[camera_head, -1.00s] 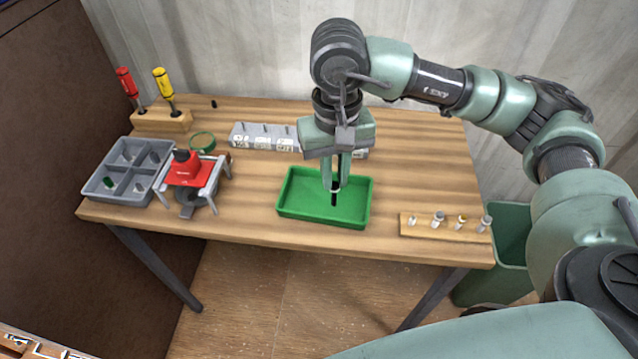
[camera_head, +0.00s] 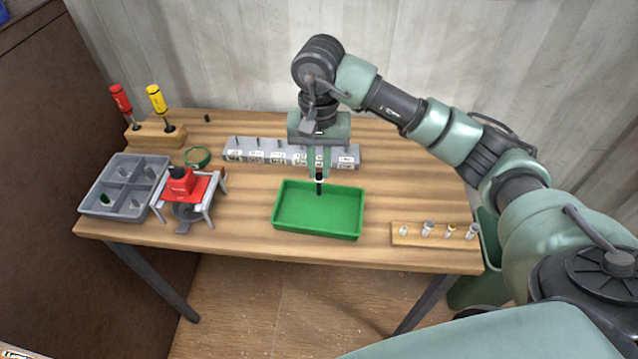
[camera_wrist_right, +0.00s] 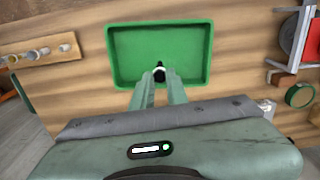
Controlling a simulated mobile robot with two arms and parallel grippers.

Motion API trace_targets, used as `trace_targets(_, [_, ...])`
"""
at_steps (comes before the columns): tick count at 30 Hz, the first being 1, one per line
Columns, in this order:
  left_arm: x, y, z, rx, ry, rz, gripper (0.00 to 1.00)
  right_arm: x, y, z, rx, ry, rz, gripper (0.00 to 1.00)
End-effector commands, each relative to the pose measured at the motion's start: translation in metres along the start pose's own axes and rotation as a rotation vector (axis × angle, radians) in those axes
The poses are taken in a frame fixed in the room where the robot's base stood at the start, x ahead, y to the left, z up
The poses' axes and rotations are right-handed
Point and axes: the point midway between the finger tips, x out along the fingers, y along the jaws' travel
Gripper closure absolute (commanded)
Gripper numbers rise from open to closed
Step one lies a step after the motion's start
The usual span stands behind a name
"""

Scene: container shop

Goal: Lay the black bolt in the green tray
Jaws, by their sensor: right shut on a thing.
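The green tray (camera_head: 290,212) stands on the wooden table, empty inside as far as I can see; it also shows in the right wrist view (camera_wrist_right: 125,50). My right gripper (camera_head: 319,176) is shut on the black bolt (camera_head: 319,188), which hangs upright below the fingertips at the tray's back edge. In the right wrist view the gripper (camera_wrist_right: 159,82) points at the tray's near side, with the bolt's dark end (camera_wrist_right: 160,68) between the fingertips. My left gripper is not in view.
A grey labelled rack (camera_head: 250,150) with several pegs stands behind the tray. A wooden strip (camera_head: 440,238) with several small fasteners lies to its right. To its left are a red device (camera_head: 187,186), a grey divided bin (camera_head: 124,187) and a green ring (camera_head: 198,157). Screwdrivers stand in a block (camera_head: 152,136).

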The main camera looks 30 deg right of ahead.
Motion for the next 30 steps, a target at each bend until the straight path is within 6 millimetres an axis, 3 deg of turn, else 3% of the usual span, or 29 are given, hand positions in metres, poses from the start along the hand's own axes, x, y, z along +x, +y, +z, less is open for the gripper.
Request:
trace_targets(3, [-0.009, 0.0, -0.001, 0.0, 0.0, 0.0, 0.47, 0.019, 0.0, 0.001, 0.001, -0.004, 0.002, 1.0])
trace_targets(11, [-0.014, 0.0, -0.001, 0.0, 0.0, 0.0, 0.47, 0.04, 0.0, 0.001, -0.001, -0.002, 0.001, 1.0])
trace_targets(17, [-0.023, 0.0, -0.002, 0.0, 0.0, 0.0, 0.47, 0.066, 0.0, 0.001, 0.0, -0.002, 0.0, 1.0])
trace_targets(29, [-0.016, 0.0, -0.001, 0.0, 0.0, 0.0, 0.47, 0.074, 0.0, 0.0, -0.001, 0.002, 0.0, 1.0])
trace_targets(30, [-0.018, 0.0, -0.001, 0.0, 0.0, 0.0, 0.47, 0.072, 0.0, 0.0, -0.001, 0.001, 0.0, 0.74])
